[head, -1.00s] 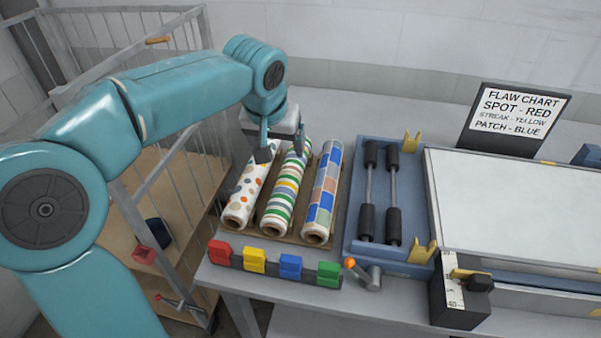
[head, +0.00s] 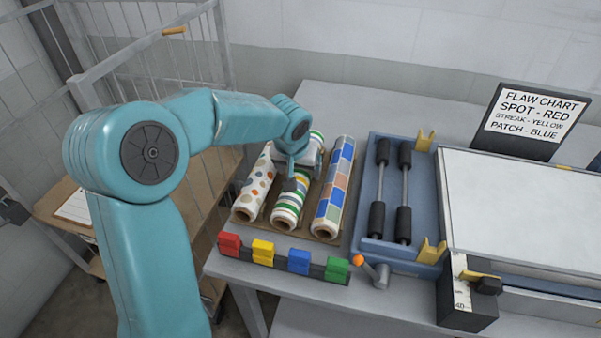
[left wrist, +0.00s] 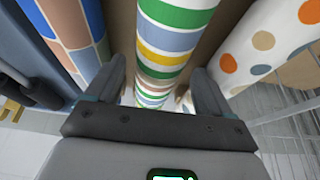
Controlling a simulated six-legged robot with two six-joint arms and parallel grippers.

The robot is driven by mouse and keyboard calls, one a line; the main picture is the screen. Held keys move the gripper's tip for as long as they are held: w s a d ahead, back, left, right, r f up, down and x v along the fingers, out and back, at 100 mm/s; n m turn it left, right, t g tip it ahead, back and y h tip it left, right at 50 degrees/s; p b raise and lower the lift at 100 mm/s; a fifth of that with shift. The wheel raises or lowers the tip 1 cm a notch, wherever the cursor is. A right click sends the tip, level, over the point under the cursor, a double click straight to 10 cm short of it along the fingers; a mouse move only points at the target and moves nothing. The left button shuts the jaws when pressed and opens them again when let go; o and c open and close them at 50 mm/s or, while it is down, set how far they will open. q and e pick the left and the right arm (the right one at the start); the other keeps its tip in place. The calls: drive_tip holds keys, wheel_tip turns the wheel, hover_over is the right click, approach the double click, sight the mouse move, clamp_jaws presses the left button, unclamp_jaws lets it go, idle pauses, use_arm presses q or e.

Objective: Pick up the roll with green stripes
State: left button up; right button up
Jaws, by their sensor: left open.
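The roll with green stripes (head: 287,207) lies in the middle of three rolls on a brown tray (head: 262,226); it also has yellow and blue stripes. My left gripper (head: 293,183) is over this roll and hides part of it. In the left wrist view the open left gripper (left wrist: 160,90) has one finger on each side of the striped roll (left wrist: 165,40). I cannot tell whether the fingers touch it. The dotted roll (head: 253,190) lies to its left and the checkered roll (head: 334,190) to its right. My right gripper is not in view.
A row of red, yellow, blue and green blocks (head: 299,261) stands at the table's front edge. To the right are a blue frame with black rollers (head: 377,217), a white flat bed (head: 520,205) and a flaw chart sign (head: 535,118). A railed cart (head: 205,190) stands at the left.

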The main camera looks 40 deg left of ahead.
use_arm(q)
drive_tip(key=shift+x, duration=1)
drive_tip(key=shift+w+r, duration=0.1)
drive_tip(key=c, duration=1.4)
drive_tip(key=shift+r, duration=0.1)
